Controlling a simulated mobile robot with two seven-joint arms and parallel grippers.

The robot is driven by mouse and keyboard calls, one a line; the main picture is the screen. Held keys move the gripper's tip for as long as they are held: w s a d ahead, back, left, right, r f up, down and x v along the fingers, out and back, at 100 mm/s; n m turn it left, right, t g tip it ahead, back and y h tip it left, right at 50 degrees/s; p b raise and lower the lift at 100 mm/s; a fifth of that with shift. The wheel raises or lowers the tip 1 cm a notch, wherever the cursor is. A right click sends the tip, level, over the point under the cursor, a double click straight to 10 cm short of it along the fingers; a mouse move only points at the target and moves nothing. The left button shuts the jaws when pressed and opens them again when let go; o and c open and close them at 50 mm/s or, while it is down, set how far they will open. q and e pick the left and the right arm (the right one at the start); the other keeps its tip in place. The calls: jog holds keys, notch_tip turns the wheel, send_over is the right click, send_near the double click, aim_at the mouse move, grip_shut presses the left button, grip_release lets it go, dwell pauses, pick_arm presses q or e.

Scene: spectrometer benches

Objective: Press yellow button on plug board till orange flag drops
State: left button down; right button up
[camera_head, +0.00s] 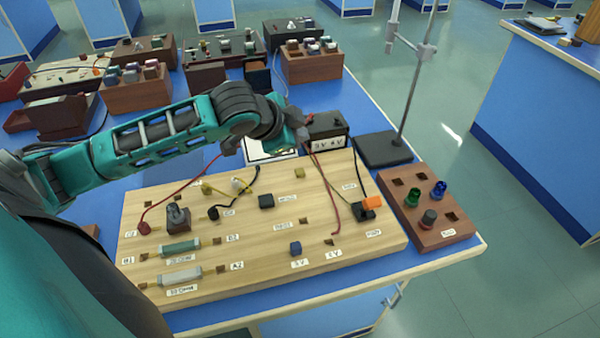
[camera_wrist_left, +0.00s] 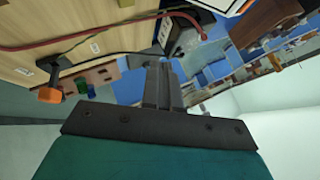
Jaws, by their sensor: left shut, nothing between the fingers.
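The pale wooden plug board (camera_head: 265,230) lies on the blue bench. A small yellow block (camera_head: 299,173), which looks like the yellow button, sits near its far edge. The orange flag (camera_head: 372,202) stands on a black holder at the board's right side; it also shows in the left wrist view (camera_wrist_left: 48,95). My left gripper (camera_head: 302,138) is above the board's far edge, beyond the yellow block and apart from it. Its fingers (camera_wrist_left: 163,80) are shut and empty. The yellow block cannot be made out in the left wrist view. My right gripper is in neither view.
A black battery box (camera_head: 327,132) stands behind the board, close to my left gripper. A stand with a dark base (camera_head: 383,150) and a tall rod is to its right. A red-brown socket block (camera_head: 430,207) is right of the board. Red and black wires cross the board.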

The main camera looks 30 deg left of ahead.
pick_arm(q)
jog(key=b, duration=0.6)
send_over(298, 173)
notch_tip(298, 173, down, 5)
jog(key=shift+f, duration=1.05)
jog(key=shift+f, duration=0.1)
dwell(0.7)
jog(key=shift+f, duration=0.3)
